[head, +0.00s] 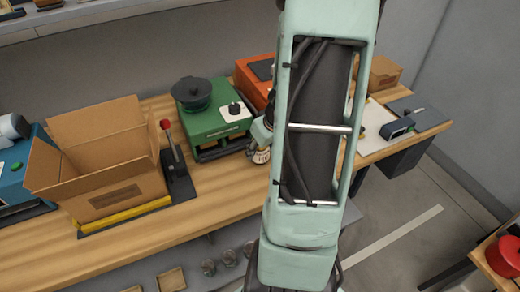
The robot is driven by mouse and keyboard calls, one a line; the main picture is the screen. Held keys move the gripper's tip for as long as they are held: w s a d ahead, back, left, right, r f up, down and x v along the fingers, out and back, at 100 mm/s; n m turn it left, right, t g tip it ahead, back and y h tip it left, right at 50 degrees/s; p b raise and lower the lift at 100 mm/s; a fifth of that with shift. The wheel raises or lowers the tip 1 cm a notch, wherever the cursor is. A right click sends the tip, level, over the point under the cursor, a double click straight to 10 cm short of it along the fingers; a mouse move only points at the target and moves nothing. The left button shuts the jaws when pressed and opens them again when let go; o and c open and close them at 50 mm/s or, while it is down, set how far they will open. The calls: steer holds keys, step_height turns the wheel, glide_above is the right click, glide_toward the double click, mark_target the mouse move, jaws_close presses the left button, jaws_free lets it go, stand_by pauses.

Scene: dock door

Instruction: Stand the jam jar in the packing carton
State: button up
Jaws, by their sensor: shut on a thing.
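The packing carton (115,190) stands on the bench at the left, with its flaps open. The part of its inside that shows looks empty. My gripper (260,143) shows only in part at the left edge of my arm, beside the green machine and well to the right of the carton. It is shut on a small round thing with a pale label, which looks like the jam jar (260,156). My arm hides most of the gripper, and I cannot tell whether the jar touches the bench.
A lever with a red knob (167,126) stands at the carton's right side. The green machine (212,122) and an orange machine (250,80) stand behind my gripper. A blue device (18,178) is left of the carton. Bare wood (215,180) lies in front.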

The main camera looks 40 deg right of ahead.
steer(key=shift+r, duration=0.1)
steer(key=shift+r+p, duration=0.65)
steer(key=shift+r, duration=0.15)
steer(key=shift+c, duration=0.2)
step_height(320, 180, up, 2)
steer(key=shift+s+r+p, duration=0.1)
steer(key=shift+p, duration=0.6)
steer(key=s+d+r, duration=0.2)
steer(key=s+r, duration=0.7)
steer(key=s, duration=0.4)
steer(key=shift+s, duration=0.35)
steer(key=shift+s, duration=0.1)
